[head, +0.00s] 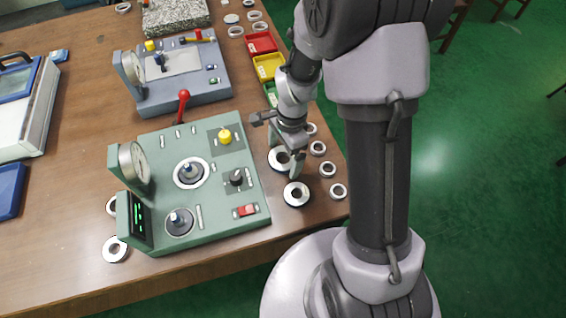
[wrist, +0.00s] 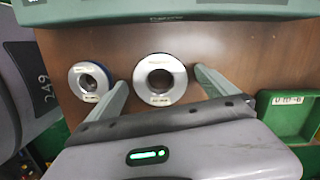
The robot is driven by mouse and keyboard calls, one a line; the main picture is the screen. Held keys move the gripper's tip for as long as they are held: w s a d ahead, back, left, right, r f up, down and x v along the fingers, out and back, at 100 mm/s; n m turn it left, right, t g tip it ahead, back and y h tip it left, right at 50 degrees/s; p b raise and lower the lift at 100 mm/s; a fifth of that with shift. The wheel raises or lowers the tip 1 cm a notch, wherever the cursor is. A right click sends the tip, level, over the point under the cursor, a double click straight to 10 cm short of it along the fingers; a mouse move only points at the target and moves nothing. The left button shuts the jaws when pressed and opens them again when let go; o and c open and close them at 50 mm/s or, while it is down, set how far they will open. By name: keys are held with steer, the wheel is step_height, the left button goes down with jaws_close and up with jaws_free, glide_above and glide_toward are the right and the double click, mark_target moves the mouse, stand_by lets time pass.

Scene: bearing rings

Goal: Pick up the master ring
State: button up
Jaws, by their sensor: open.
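Two larger steel rings with dark rims and engraved marks lie flat on the table right of the green gauge station; I cannot tell from the marks which is the master ring. One ring (head: 276,160) lies under my gripper (head: 285,150) and is partly hidden by it in the head view. In the wrist view this ring (wrist: 141,76) lies between the two spread fingers of my gripper (wrist: 161,80), with a gap on both sides. The other ring (head: 296,202) lies nearer the front, and shows left of the fingers in the wrist view (wrist: 78,79), with a bluish rim. My gripper is open and empty.
The green gauge station (head: 245,192) stands close left of the rings. Several smaller rings (head: 327,169) line the table's right edge. Red (head: 262,43), yellow (head: 268,66) and green (wrist: 285,117) bins lie behind. A grey station (head: 190,92) stands farther back.

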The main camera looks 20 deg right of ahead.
jaws_close()
stand_by(0.4)
steer(key=shift+r, duration=0.1)
